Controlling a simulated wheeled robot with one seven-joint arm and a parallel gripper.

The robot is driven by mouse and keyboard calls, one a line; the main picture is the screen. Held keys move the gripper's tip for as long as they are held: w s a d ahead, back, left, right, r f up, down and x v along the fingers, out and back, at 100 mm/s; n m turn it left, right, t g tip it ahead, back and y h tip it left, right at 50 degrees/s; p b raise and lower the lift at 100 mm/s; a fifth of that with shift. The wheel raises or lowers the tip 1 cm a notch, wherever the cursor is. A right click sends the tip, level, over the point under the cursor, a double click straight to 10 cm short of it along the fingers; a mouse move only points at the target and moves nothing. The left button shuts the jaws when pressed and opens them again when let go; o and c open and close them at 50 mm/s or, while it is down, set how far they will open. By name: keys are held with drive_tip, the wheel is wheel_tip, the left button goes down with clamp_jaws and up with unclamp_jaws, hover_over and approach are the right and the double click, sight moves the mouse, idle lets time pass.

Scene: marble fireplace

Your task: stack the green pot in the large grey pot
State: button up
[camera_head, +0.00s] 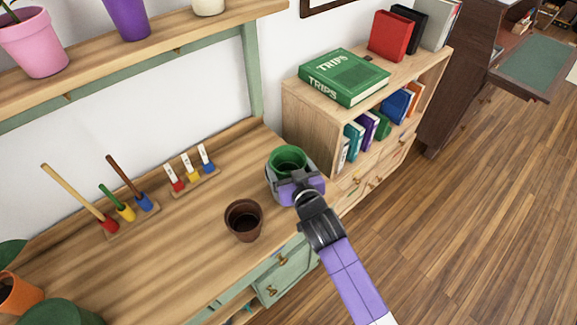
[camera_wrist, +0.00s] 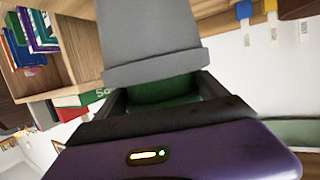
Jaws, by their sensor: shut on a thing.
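The green pot (camera_head: 288,155) is upright near the right end of the wooden bench, its open top facing up. The large grey pot (camera_head: 271,180) stands around its lower part, partly hidden by my gripper (camera_head: 291,178). In the wrist view, which looks upside down, the grey pot (camera_wrist: 152,35) has its rim towards my fingers. The green pot (camera_wrist: 165,90) sticks out from that rim, between the fingers of my gripper (camera_wrist: 168,100). My gripper is shut on the green pot. Whether the green pot rests on the grey pot's bottom is hidden.
A brown pot (camera_head: 243,220) stands on the bench (camera_head: 180,240) just left of the grey pot. Tool racks (camera_head: 130,227) stand further back. A shelf (camera_head: 160,50) with potted plants hangs above. A bookcase (camera_head: 310,110) rises close behind on the right.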

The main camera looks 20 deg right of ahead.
drive_tip(key=o, duration=1.4)
drive_tip(key=shift+s+f, duration=0.3)
drive_tip(key=shift+f, duration=0.45)
drive_tip(key=shift+o, duration=0.2)
drive_tip(key=shift+r+p, duration=0.35)
drive_tip(key=shift+p, duration=0.05)
drive_tip(key=r+b+v, duration=0.1)
drive_tip(key=v, duration=1.1)
drive_tip(key=shift+w+r, duration=0.2)
drive_tip(key=s+r, duration=0.3)
drive_tip(key=s, duration=1.3)
drive_tip(key=s+r+y, duration=0.1)
drive_tip(key=s+r, duration=0.2)
drive_tip(key=s, duration=1.3)
drive_tip(key=shift+d+r+n, duration=0.35)
drive_tip(key=shift+d+n, duration=0.05)
drive_tip(key=shift+s, duration=0.1)
